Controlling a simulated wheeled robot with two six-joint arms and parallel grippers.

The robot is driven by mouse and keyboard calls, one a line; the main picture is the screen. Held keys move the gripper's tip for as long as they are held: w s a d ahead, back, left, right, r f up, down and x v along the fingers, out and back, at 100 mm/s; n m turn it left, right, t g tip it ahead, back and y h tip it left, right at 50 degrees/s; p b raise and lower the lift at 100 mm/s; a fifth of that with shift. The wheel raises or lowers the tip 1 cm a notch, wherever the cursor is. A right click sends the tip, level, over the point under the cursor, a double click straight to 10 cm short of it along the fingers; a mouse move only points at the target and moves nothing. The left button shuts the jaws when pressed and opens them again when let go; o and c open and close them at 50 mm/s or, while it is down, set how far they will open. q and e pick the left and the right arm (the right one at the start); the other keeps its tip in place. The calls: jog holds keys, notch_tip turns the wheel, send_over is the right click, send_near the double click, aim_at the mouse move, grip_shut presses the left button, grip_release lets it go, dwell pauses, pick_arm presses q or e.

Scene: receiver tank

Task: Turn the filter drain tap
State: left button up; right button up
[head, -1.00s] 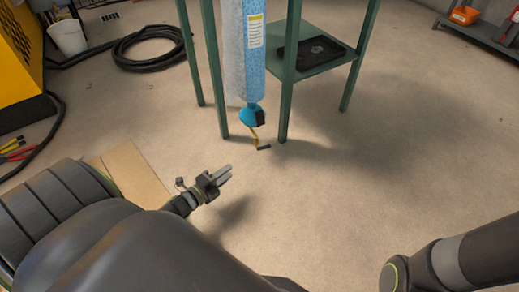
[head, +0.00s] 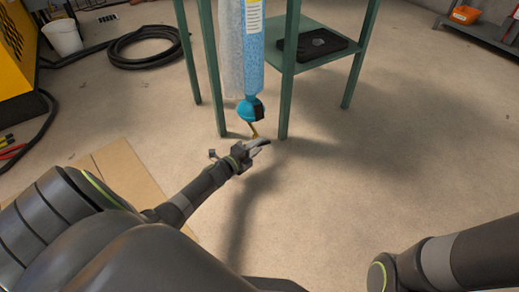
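The filter (head: 254,50) is a tall blue granular column with a pale label, hanging between green legs. At its foot is a blue fitting (head: 247,109) with a dark block on its side. The brass drain tap (head: 254,130) hangs below it, and its lower end is at my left gripper's fingertips. My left gripper (head: 260,147) reaches up from the lower left to the tap's lower end. The fingers overlap the dark tap handle in this view, so I cannot tell whether they grip it. My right gripper is out of the picture; only my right arm shows.
A green stand (head: 287,75) surrounds the filter, with a leg close right of the tap and a shelf holding a black tray (head: 318,44). A coiled black hose (head: 150,45) and white bucket (head: 65,38) are at the back left. Floor at right is clear.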

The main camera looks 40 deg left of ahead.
pick_arm(q)
jog(key=shift+w+d+f, duration=0.1)
jog(key=shift+w+d, duration=0.05)
jog(key=shift+w, duration=0.8)
grip_shut()
jog(key=b, duration=0.3)
jog(key=shift+f+t, duration=0.25)
jog(key=shift+t, duration=0.05)
jog(key=shift+r+n+t+b, duration=0.2)
jog(key=shift+n+t+b, duration=0.1)
jog(key=shift+b, duration=0.2)
grip_release()
